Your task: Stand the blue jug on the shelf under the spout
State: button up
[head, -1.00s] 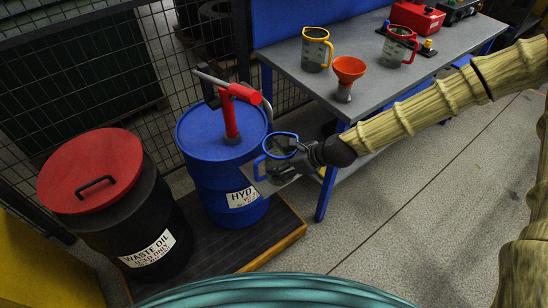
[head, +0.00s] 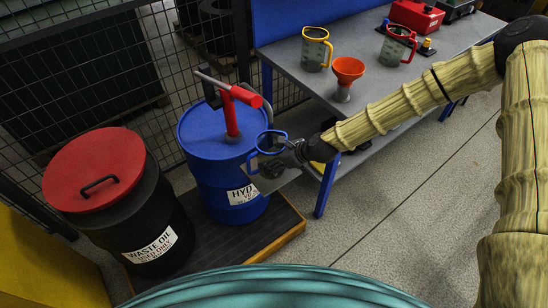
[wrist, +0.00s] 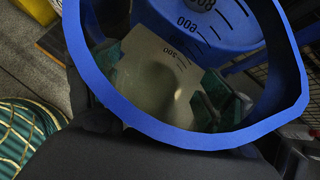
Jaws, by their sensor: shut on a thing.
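The blue jug (head: 271,135), clear-walled with a blue rim and handle, is in my gripper (head: 298,152), which is shut on it from the right. The jug looks roughly upright, beside the blue drum's right side. In the wrist view its blue rim (wrist: 190,138) fills the picture, with scale marks on its wall. The spout (head: 267,112) is a grey pipe curving down from the red pump, just above the rim. The grey shelf (head: 268,184) shows below the jug. Whether the jug's base touches it is hidden.
The blue drum (head: 205,160) and a black waste oil bin (head: 150,225) with a red lid stand on a dark platform. A grey workbench (head: 295,62) holds a yellow-rimmed jug (head: 314,50), an orange funnel (head: 346,72) and a red-rimmed jug (head: 397,45). Floor at right is clear.

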jog(key=o, duration=1.1)
jog(key=shift+f, duration=0.1)
jog(key=shift+b+v, duration=0.95)
jog(key=shift+v, duration=5.1)
jog(key=s+f+n+g+h, duration=0.2)
jog(key=s+f+n, duration=0.3)
jog(key=s+f, duration=0.45)
jog(key=s+d+f+n+g+h, duration=0.1)
jog(key=s+d+f+n, duration=0.3)
jog(key=s, duration=0.4)
jog(key=s+d+f+n+g+h, duration=0.1)
jog(key=s+d+f+n+h, duration=0.2)
jog(key=s+d+f+n, duration=0.2)
jog(key=s+d+f+n+h, duration=0.1)
jog(key=s+d+f+n, duration=0.3)
jog(key=s+n, duration=0.6)
jog(key=shift+s+d+f+g+h, duration=0.2)
jog(key=shift+s+d, duration=0.2)
jog(key=shift+s+d+f+g+h, duration=0.2)
jog(key=shift+s+d, duration=0.2)
jog(key=shift+s, duration=0.05)
